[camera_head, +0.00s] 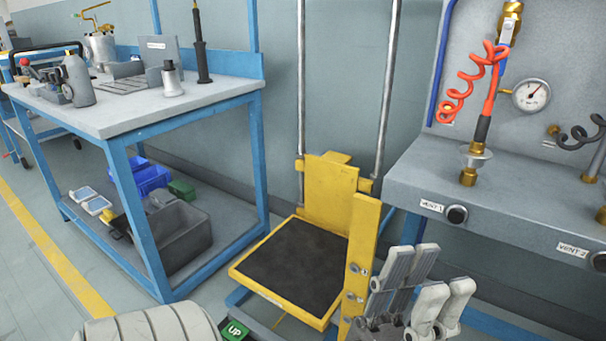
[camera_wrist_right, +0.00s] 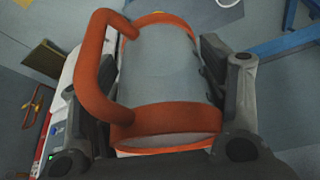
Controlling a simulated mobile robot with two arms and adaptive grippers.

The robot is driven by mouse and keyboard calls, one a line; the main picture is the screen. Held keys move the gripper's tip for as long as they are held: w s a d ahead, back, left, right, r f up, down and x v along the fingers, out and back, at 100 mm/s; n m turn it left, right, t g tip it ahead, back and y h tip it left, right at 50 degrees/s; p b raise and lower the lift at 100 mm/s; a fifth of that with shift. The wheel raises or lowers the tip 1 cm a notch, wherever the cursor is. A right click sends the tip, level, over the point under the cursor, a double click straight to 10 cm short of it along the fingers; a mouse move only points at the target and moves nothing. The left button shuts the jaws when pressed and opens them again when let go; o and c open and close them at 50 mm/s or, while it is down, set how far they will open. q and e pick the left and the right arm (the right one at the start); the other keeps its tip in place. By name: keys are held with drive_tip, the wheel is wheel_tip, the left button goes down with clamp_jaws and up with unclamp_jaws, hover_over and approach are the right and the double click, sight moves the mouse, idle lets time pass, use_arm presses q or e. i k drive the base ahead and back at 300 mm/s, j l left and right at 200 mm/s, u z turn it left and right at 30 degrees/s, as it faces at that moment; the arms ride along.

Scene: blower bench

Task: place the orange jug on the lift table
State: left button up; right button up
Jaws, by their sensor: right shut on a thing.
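The orange jug (camera_wrist_right: 165,118) fills the middle of the right wrist view. It has orange bands, an orange handle on its left and a grey body. My right gripper (camera_wrist_right: 157,86) is shut on it, with one dark finger on each side. The jug and the right gripper do not show in the head view. The lift table (camera_head: 290,265) is in the lower middle of the head view, yellow with an empty black top. My left gripper (camera_head: 424,278) is in front of its right side, open and empty, and hides part of the yellow frame.
A yellow post (camera_head: 362,268) stands at the lift table's right edge. A green UP pedal (camera_head: 235,330) is at its front. A blue-framed workbench (camera_head: 190,97) with tools stands on the left. A grey vent bench (camera_head: 500,205) with a gauge and red hose is on the right.

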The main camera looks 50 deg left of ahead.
sight(290, 268)
drive_tip(key=k+j+u, duration=0.1)
drive_tip(key=k+u, duration=0.2)
drive_tip(key=k, duration=0.35)
drive_tip(key=i+j+u, duration=0.15)
drive_tip(key=j+u, duration=0.3)
drive_tip(key=i+j+u, duration=0.2)
drive_tip(key=u, duration=0.25)
drive_tip(key=i+j, duration=0.4)
drive_tip(key=j, duration=0.15)
drive_tip(key=i+j, duration=0.4)
drive_tip(key=j, duration=0.1)
